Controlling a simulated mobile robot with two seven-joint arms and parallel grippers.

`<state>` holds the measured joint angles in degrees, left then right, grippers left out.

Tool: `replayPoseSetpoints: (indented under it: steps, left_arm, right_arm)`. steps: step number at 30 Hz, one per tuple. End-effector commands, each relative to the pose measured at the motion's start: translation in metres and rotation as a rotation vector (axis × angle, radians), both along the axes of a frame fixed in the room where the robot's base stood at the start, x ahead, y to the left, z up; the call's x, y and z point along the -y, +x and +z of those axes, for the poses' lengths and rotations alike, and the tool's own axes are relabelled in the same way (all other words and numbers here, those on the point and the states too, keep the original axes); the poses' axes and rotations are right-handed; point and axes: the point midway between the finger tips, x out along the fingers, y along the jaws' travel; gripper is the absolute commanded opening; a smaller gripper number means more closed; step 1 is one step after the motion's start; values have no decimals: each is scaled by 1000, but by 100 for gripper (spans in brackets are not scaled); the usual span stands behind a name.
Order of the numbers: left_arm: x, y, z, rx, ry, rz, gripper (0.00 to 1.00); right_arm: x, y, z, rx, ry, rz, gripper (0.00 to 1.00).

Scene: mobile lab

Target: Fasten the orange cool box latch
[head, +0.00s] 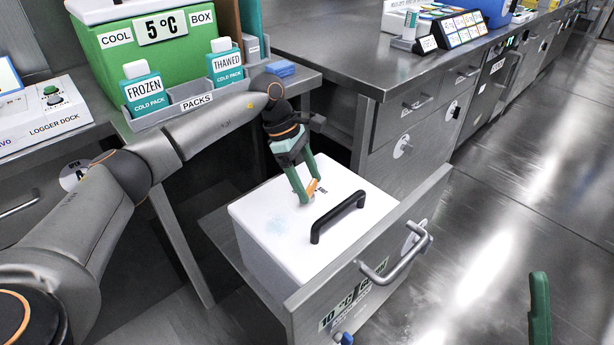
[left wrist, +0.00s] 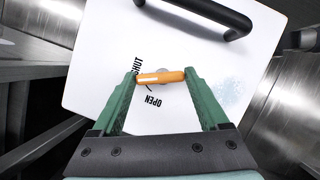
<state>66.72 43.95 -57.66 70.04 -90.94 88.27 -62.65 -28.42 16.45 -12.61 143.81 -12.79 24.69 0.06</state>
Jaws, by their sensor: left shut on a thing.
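The white cool box (head: 265,240) sits in a pulled-out drawer, its lid down, with a black handle (head: 338,216) on top. The orange latch (head: 313,187) is a small bar on the lid; it also shows in the left wrist view (left wrist: 160,77). The words SHUT (left wrist: 138,68) and OPEN (left wrist: 153,101) are printed beside it. My left gripper (head: 309,195) points down at the lid, its green fingers shut on the latch, one at each end of the bar. Of my right gripper, one green finger (head: 540,310) shows at the lower right; its jaw gap is hidden.
The drawer front (head: 370,265) with its metal handle stands in front of the box. A green cool box (head: 130,45) and cold packs in a grey rack (head: 195,101) stand on the bench behind my left arm. The floor at the right is clear.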

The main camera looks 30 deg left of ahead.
Motion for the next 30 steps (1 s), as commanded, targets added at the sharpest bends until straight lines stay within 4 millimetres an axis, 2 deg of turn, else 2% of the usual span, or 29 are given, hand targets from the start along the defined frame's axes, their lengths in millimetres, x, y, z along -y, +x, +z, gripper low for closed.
replayPoseSetpoints:
  steps: [6,15,30]
  left_arm:
    - [2,2,1,3,-1,-188,22]
    - [2,3,1,3,-1,-374,22]
    - [2,3,1,3,1,-464,22]
  right_arm:
    - [0,0,1,-1,-2,0,89]
    - [0,0,-1,-3,1,1,89]
    - [0,0,-2,-6,4,3,89]
